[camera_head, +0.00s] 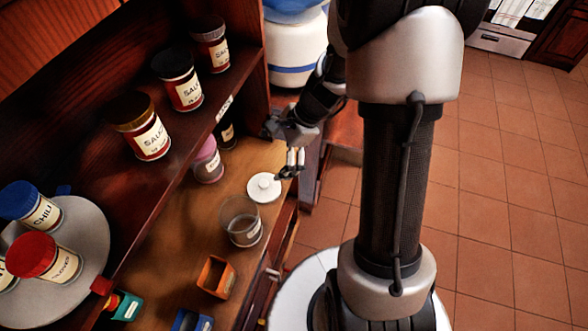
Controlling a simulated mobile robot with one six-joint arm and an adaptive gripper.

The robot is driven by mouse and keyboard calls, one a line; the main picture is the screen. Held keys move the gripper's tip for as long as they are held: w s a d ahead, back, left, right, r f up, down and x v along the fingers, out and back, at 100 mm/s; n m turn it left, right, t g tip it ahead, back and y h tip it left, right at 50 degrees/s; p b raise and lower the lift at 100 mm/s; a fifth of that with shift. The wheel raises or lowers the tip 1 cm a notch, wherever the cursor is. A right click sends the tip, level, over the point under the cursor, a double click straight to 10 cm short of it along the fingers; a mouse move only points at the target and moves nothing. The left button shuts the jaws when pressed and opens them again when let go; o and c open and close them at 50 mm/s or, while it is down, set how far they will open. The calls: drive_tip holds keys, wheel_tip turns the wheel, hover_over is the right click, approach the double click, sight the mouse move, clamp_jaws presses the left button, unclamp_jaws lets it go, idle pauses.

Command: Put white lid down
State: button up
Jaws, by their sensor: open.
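The white lid (264,187) is round with a small knob on top. It lies flat, knob up, on the wooden counter (182,241) near its right edge. My gripper (291,172) is just to the right of the lid and a little above it, with its fingers pointing down. The fingers are open and nothing shows between them. Whether a fingertip touches the lid's rim I cannot tell.
A clear jar (241,222) without a lid stands just below the white lid. A pink jar (207,161) stands to its upper left, and an orange box (216,277) lies nearer. A shelf (110,190) with several labelled jars overhangs the counter's left side. Tiled floor lies right.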

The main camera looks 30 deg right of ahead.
drive_tip(key=s+a+r+n+t+h, duration=0.2)
drive_tip(key=s+r+n+h, duration=0.3)
drive_tip(key=s+r+n, duration=1.4)
drive_tip(key=shift+s+a+r+t, duration=0.3)
drive_tip(key=shift+s+a+r, duration=0.2)
drive_tip(key=shift+a+r, duration=0.25)
